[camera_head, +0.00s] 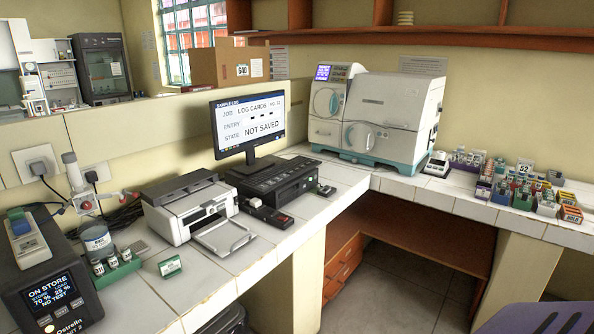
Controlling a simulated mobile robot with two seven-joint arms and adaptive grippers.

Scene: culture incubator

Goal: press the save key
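The monitor (250,122) stands on the tiled counter. Its screen reads SAMPLE LOG, JOB LOG CARDS, an ENTRY line with dashes, and STATE NOT SAVED. A black boxy device (275,180) sits at the monitor's foot. A small dark device with a red part (266,214) lies in front of it, and a small dark object (326,190) lies to its right. I cannot make out a key marked save on any of them. Neither of my grippers is in view.
A white and black printer (190,212) with its tray out stands left of the monitor. A dark instrument (48,290) fills the near left. A large white and teal machine (375,118) stands in the corner. Racks of vials (515,185) line the right counter (440,196).

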